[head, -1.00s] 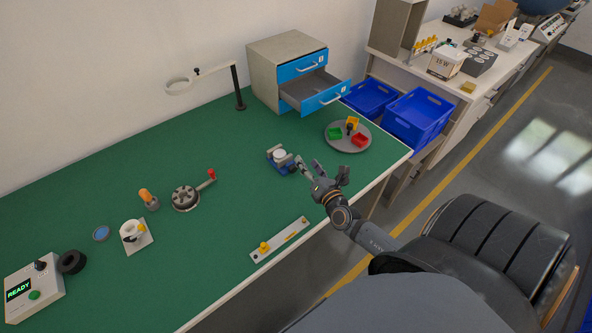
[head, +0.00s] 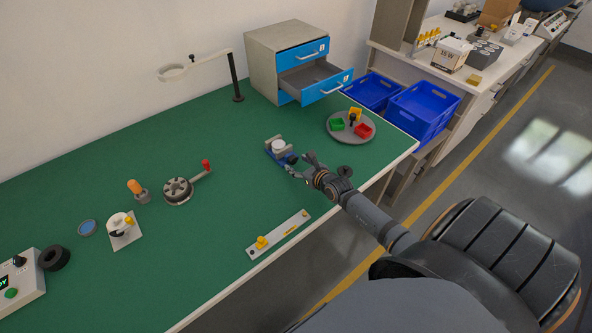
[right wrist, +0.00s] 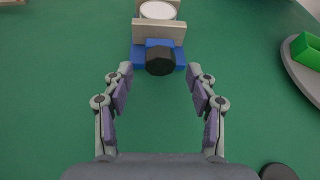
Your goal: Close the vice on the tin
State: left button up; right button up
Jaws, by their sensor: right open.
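The blue vice (head: 274,158) stands on the green bench, with the pale round tin (head: 278,146) between its grey jaws. In the right wrist view the vice's black knob (right wrist: 160,61) faces me in front of the near grey jaw (right wrist: 158,32). The tin's white top (right wrist: 157,10) shows behind that jaw, partly cut off by the frame. Whether the jaws touch the tin, I cannot tell. My right gripper (right wrist: 160,84) is open and empty, its fingers spread to either side of the knob's line and just short of it. My left gripper is out of view.
A round grey turntable (head: 340,136) with coloured bins stands right of the vice. A drawer cabinet (head: 268,62) with an open drawer is behind. A plate with a yellow knob (head: 262,242) lies at the front edge.

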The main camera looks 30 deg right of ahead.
jog(key=shift+x, duration=0.85)
jog(key=shift+r, duration=0.15)
jog(key=c, duration=1.1)
jog(key=shift+f+b, duration=0.2)
jog(key=shift+b, duration=0.4)
jog(key=shift+c, duration=0.2)
jog(key=shift+r+m+y, duration=0.1)
jog(key=shift+m+y, duration=0.3)
jog(key=shift+m, duration=0.1)
